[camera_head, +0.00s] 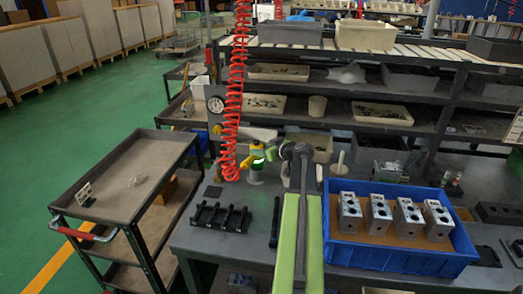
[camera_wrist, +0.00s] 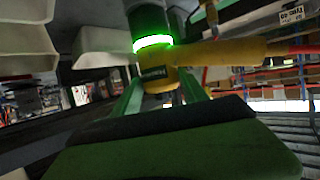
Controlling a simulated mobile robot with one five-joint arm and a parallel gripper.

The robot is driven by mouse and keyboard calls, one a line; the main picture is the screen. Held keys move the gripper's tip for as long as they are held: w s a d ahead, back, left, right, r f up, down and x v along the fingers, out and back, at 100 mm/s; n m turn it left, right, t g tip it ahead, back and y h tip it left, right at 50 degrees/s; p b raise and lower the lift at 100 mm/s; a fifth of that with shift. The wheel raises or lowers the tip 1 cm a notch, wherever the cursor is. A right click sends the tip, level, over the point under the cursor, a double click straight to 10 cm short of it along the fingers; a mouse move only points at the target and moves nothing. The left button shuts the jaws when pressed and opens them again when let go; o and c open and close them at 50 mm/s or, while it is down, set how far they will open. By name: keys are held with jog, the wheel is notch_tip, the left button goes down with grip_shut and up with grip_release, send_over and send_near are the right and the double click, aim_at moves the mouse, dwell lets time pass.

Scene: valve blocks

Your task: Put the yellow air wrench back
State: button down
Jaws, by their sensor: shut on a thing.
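The yellow air wrench shows large in the wrist view (camera_wrist: 158,76), with a glowing green ring and a dark grey section above it. Its yellow handle extends to the right. My gripper (camera_wrist: 160,92) is shut on it, with green fingers on either side of the body. In the head view the wrench (camera_head: 246,162) is small, above the back left of the grey workbench, at the far end of my arm. My gripper (camera_head: 266,156) partly hides it there. A red coiled hose (camera_head: 236,85) hangs down to the wrench's left side.
A blue bin (camera_head: 400,259) with several metal valve blocks (camera_head: 379,213) stands right of my arm. A black rack (camera_head: 218,216) lies on the bench (camera_head: 195,240) to the left. A dark cart (camera_head: 130,175) stands further left. Shelves with bins (camera_head: 380,113) rise behind.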

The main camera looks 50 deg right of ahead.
jog(key=shift+f, duration=0.2)
jog(key=c, duration=0.5)
grip_release()
jog(key=p+v, duration=0.6)
jog(key=v, duration=1.1)
jog(key=shift+s+r, duration=0.1)
jog(key=shift+s, duration=0.15)
